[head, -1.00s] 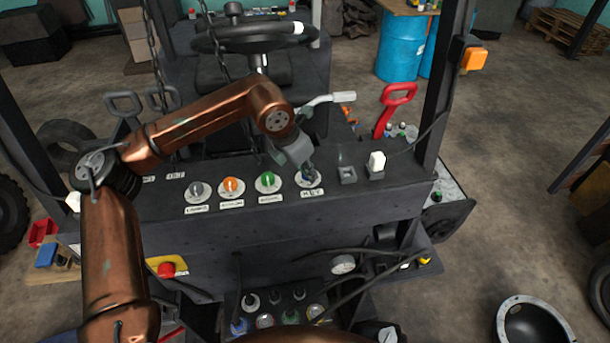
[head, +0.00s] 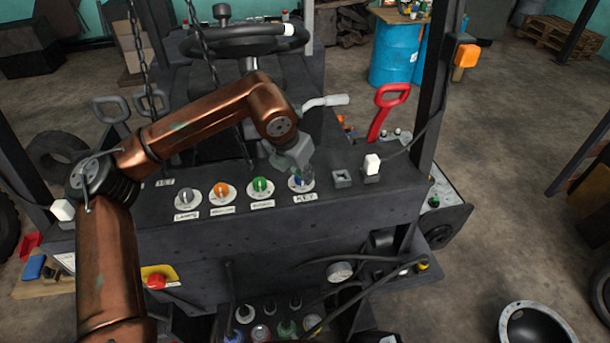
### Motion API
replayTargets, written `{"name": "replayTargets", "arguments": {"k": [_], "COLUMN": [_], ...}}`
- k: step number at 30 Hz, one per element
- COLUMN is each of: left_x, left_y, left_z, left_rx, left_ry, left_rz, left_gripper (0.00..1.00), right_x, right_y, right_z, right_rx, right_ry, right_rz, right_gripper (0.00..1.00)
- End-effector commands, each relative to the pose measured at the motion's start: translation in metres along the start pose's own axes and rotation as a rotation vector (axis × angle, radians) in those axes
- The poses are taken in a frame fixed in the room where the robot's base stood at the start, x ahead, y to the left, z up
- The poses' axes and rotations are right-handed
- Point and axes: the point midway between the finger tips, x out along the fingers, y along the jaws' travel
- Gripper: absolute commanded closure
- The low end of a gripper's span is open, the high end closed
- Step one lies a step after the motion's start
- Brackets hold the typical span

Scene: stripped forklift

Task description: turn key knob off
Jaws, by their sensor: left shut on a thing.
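The key knob (head: 299,183) is a small blue knob on a pale round plate, at the right end of a row of knobs on the dark forklift panel. A white label reading KEY (head: 305,198) lies in front of it. My left gripper (head: 298,174) reaches down onto the key knob from above and behind, shut on it. The gripper's fingers hide part of the knob, so its exact angle is hard to tell. My right gripper is not in view.
Grey (head: 184,198), orange (head: 221,189) and green (head: 260,186) knobs sit to the left on the panel. A white switch (head: 372,164) stands to the right. A red lever (head: 386,110) and the steering wheel (head: 245,40) rise behind. Chains hang beside my left arm.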

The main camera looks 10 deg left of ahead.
Motion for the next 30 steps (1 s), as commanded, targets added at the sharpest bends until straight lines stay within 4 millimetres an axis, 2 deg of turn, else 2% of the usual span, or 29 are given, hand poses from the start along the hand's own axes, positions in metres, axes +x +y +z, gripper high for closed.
{"name": "replayTargets", "arguments": {"k": [1, 2, 16, 26, 30], "left_x": [-0.003, -0.003, 0.0, -0.001, -0.012], "left_y": [0.012, 0.011, 0.007, 0.005, 0.006], "left_z": [0.004, 0.005, 0.004, 0.003, 0.003], "left_rx": [-0.016, -0.016, -0.007, -0.004, -0.006], "left_ry": [-0.011, -0.011, -0.007, -0.006, -0.009], "left_rz": [0.021, 0.021, 0.015, 0.011, 0.013], "left_gripper": [1.0, 0.88, 0.56, 0.55, 0.55], "right_x": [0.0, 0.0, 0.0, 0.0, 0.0], "right_y": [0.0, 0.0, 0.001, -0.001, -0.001], "right_z": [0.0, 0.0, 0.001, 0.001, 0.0], "right_rx": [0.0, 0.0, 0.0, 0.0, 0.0], "right_ry": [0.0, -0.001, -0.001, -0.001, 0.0], "right_rz": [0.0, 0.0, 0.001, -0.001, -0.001], "right_gripper": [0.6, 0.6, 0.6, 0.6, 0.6]}}
